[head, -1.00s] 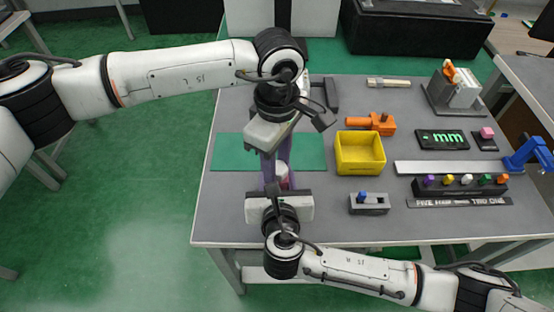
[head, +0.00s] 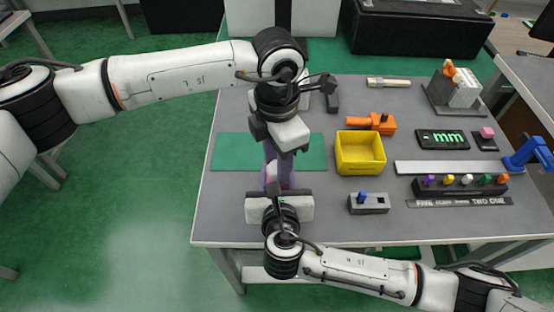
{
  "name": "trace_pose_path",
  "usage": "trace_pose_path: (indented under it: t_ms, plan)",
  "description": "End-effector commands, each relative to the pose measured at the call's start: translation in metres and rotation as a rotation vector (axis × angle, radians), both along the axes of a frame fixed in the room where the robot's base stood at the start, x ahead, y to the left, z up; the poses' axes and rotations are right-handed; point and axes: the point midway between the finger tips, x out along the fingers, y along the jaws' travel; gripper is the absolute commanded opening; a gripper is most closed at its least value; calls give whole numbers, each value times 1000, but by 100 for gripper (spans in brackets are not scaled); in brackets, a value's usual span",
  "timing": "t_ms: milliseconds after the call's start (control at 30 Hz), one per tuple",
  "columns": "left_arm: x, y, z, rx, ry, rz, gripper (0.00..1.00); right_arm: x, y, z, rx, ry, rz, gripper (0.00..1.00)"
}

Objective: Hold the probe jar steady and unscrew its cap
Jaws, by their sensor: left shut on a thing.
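The probe jar and its cap are mostly hidden between my two grippers; only a small pinkish patch (head: 271,172) shows there, beside the purple fingers. My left gripper (head: 278,172) points down from above, its purple fingers shut on what seems to be the cap at the jar's top. My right gripper (head: 272,184) reaches in from the near side, low at the jar. Its white body hides the jar's near side, and its finger opening cannot be made out.
The jar area lies over a green mat (head: 231,152) on the grey table (head: 235,205). To the right are a yellow bin (head: 360,168), a grey switch box (head: 369,204), an orange fixture (head: 384,124) and a row of coloured knobs (head: 460,187). The table's left front is clear.

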Motion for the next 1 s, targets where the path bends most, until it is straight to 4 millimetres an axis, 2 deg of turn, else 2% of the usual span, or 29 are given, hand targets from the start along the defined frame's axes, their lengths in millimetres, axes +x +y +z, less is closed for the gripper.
trace_pose_path:
  t_ms: [33,167,567,1000]
  plan:
    - [0,0,0,-1,0,0,38,0,0,-1,0,1,1,4]
    - [0,0,0,-1,0,-1,60,0,0,-1,0,1,1,4]
    - [-2,-1,2,-2,6,-7,60,0,0,-1,0,1,0,4]
    - [-1,-1,27,-1,2,-4,60,0,-1,-1,-2,2,-1,4]
